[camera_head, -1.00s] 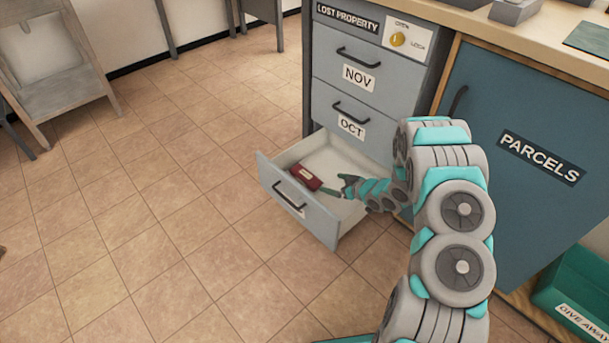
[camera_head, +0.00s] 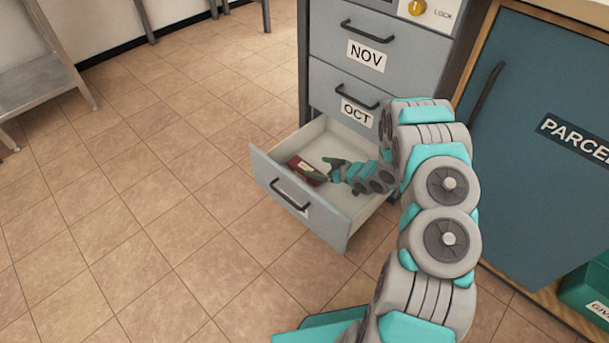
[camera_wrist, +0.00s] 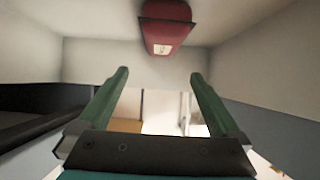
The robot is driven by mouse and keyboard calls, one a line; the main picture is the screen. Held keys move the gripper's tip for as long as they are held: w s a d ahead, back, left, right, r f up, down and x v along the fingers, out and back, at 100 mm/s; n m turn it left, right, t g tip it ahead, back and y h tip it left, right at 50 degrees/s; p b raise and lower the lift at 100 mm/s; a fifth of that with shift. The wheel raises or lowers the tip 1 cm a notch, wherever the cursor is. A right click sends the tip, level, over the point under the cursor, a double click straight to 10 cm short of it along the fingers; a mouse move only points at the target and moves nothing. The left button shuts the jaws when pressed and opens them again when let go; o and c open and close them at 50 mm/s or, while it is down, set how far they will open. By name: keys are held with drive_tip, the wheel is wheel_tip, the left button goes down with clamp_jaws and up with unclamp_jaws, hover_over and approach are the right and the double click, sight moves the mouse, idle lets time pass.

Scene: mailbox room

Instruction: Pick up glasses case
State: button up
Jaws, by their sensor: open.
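The glasses case is a dark red box with a small pale label. It lies in the open bottom drawer (camera_head: 352,196), towards the drawer's left side, in the head view (camera_head: 306,171). In the wrist view the case (camera_wrist: 166,28) shows at the top centre, beyond the fingertips. My gripper (camera_head: 327,170) is inside the drawer, just right of the case. Its two green fingers (camera_wrist: 158,75) are spread apart with nothing between them. In the head view the fingertips overlap the case's right end; I cannot tell whether they touch it.
The drawer's front panel (camera_head: 300,205) and side walls surround the gripper closely. The OCT drawer (camera_head: 340,92) above is shut. A blue PARCELS door (camera_head: 550,150) stands to the right, with a green bin (camera_head: 590,288) below.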

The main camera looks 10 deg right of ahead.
sight(306, 167)
wheel_tip(306, 167, down, 3)
drive_tip(key=shift+w+r+b, duration=0.1)
drive_tip(key=shift+b, duration=0.75)
drive_tip(key=shift+x, duration=3.85)
drive_tip(key=c, duration=1.4)
drive_tip(key=shift+o, duration=0.2)
drive_tip(key=shift+r, duration=0.1)
